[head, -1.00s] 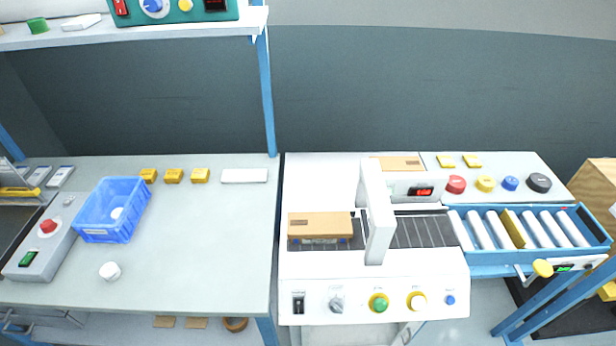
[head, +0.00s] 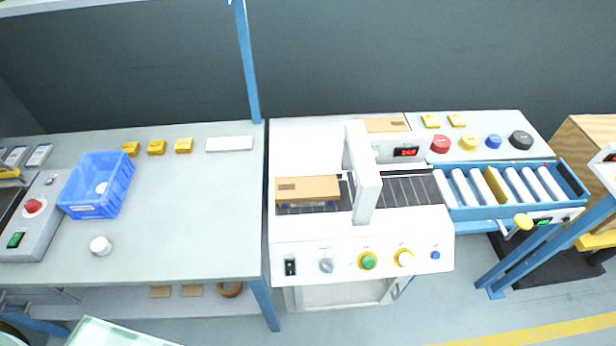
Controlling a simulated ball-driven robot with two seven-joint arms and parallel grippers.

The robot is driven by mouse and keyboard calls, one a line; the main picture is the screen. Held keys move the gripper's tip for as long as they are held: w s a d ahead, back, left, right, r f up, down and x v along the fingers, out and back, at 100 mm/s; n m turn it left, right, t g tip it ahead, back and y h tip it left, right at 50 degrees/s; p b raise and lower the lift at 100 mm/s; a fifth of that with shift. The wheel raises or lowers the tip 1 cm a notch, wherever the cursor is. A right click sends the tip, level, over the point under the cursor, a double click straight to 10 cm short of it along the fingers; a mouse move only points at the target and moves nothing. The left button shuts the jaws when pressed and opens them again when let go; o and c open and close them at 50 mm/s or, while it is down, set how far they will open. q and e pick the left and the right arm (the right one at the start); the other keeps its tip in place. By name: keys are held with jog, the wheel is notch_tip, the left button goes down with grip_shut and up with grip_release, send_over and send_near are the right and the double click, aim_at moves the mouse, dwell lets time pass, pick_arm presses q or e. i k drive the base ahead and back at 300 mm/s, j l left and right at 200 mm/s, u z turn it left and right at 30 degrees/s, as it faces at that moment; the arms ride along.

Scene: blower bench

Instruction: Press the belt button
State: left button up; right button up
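The white belt machine (head: 300,245) stands in the middle, with a dark belt (head: 410,190) running under a white arch (head: 366,185). Its front panel carries a black rocker switch (head: 290,267), a grey knob (head: 327,265), a green button (head: 368,262) in a yellow ring, a white button (head: 404,259) in a yellow ring and a small blue button (head: 435,255). The labels are too small to read, so I cannot tell which is the belt button. A brown carton (head: 308,189) sits left of the arch. Neither gripper is in view.
A roller table (head: 540,211) with a yellow knob (head: 523,221) joins the machine on the right. Red, yellow, blue and black round pieces (head: 493,141) sit behind it.

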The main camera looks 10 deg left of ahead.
aim_at(406, 259)
jog(key=u, duration=0.4)
jog(key=l+u, duration=0.15)
jog(key=k, duration=1.25)
